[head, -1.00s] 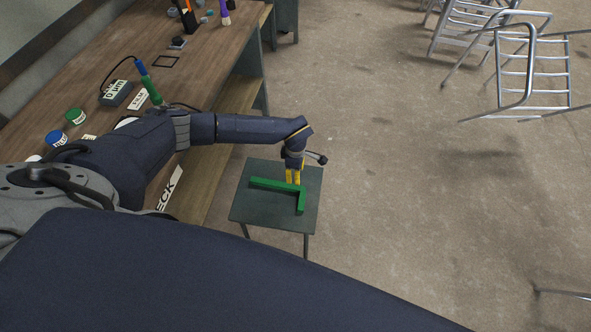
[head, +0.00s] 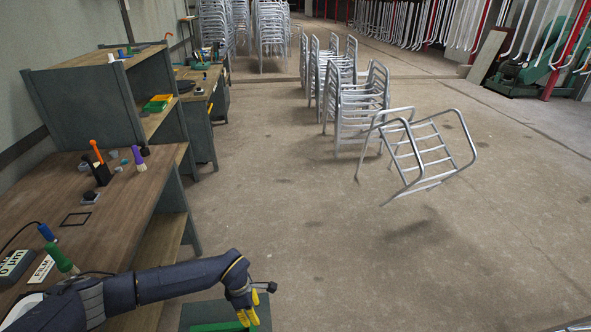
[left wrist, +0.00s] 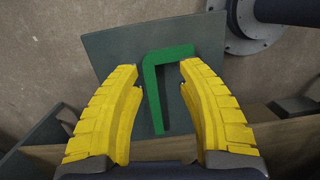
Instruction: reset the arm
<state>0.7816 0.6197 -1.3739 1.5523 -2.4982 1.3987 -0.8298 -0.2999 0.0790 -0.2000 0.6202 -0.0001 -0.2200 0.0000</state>
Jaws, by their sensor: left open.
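My left gripper (head: 247,315) is at the bottom of the head view, over a small dark green table (head: 195,316). Its yellow fingers also show in the left wrist view (left wrist: 159,68), spread apart and empty. A green L-shaped piece (left wrist: 166,54) lies on the tabletop beyond the fingertips; in the head view only part of this piece (head: 215,327) shows at the bottom edge. My right gripper is not in view.
A wooden workbench (head: 125,215) with tools and small boxes stands on the left. A tilted metal chair frame (head: 425,155) appears above the floor at right, near stacked chair frames (head: 355,100). The middle floor is clear.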

